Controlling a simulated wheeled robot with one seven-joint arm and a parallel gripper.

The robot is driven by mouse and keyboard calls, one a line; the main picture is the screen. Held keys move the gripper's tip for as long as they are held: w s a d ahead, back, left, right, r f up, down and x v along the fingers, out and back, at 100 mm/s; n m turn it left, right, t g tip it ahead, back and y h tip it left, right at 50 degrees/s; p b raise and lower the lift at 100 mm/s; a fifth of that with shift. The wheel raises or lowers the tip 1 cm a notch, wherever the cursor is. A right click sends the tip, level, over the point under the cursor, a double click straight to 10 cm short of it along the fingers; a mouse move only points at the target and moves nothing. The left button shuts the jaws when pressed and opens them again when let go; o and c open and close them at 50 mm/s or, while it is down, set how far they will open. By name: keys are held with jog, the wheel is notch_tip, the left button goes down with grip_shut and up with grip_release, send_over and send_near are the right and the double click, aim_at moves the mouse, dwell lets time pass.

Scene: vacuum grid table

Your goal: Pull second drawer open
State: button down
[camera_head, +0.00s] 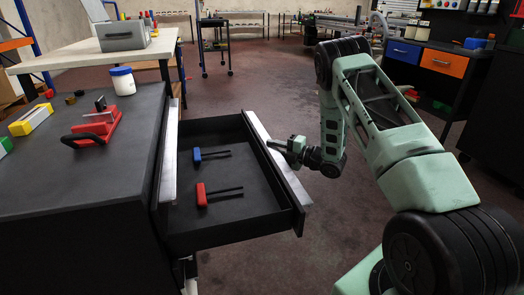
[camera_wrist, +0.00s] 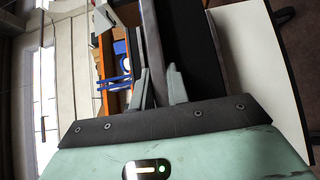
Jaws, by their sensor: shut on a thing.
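A dark drawer (camera_head: 227,228) stands far out of the black cabinet (camera_head: 85,240) in the head view. It lies below another front with a silver strip (camera_head: 168,165) that is flush with the cabinet. A blue-handled tool (camera_head: 197,156) and a red-handled tool (camera_head: 201,194) lie inside the open drawer. My gripper (camera_head: 277,145) is at the silver handle strip (camera_head: 284,171) along the drawer's front, shut on it.
On the cabinet top are a red clamp-like tool (camera_head: 92,130), a yellow block (camera_head: 31,120) and a white jar (camera_head: 122,81). A pale table (camera_head: 70,56) stands behind. The floor (camera_head: 262,95) beyond the drawer is clear. A workbench with blue and orange drawers (camera_head: 444,62) stands back right.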

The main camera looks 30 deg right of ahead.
jog(key=shift+s+d, duration=0.15)
jog(key=shift+d, duration=0.25)
jog(key=c, duration=1.4)
grip_release()
jog(key=shift+o, duration=0.2)
jog(key=p+v, duration=0.2)
jog(key=v, duration=1.5)
jog(key=shift+s, duration=0.2)
